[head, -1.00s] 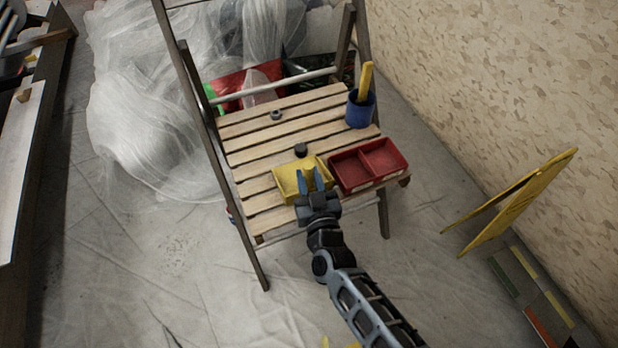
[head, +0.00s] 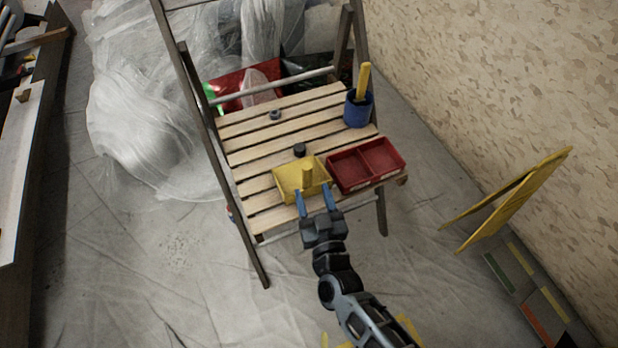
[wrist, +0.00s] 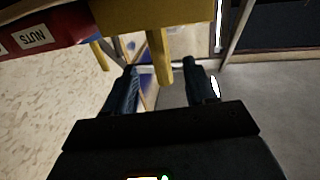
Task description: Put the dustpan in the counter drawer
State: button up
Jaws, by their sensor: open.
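The yellow dustpan (head: 288,181) lies on the near part of a slatted wooden platform, its short yellow handle standing up from it. In the wrist view the handle (wrist: 162,62) hangs into the space between my two fingers. My gripper (head: 314,199) is open at the near edge of the dustpan, with its blue fingers spread apart. It also shows in the wrist view (wrist: 160,72), and nothing is clamped in it. I cannot make out the counter drawer in either view.
A red two-compartment bin (head: 366,164) touches or nearly touches the dustpan's right side. A blue cup (head: 358,111) with a yellow-handled tool, a dark knob (head: 299,150) and a nut (head: 274,114) are on the slats.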

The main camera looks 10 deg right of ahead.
jog(key=s, duration=0.6)
jog(key=shift+s+d+p, duration=0.35)
jog(key=shift+d, duration=0.05)
jog(key=shift+s, duration=0.1)
jog(key=s+d+r, duration=0.4)
jog(key=s+r, duration=0.1)
jog(key=s, duration=0.3)
jog(key=s+d+r+g, duration=0.1)
jog(key=s+d+r, duration=0.4)
jog(key=s, duration=0.4)
jog(key=s+d+r+h, duration=0.1)
jog(key=s+d+r, duration=0.3)
jog(key=s, duration=0.4)
jog(key=shift+s+d+r+m+g, duration=0.2)
jog(key=shift+r+m+g, duration=0.2)
jog(key=shift+r, duration=0.5)
jog(key=shift+m+g+h, duration=0.3)
jog(key=shift+g+h, duration=0.3)
jog(key=s+r, duration=0.1)
jog(key=r, duration=0.2)
jog(key=s+d+r, duration=0.1)
jog(key=s+r, duration=0.1)
jog(key=r, duration=0.1)
jog(key=s+r, duration=0.1)
jog(key=r, duration=0.2)
jog(key=shift+s+d, duration=0.25)
jog(key=shift+d, duration=0.05)
jog(key=shift+f, duration=0.1)
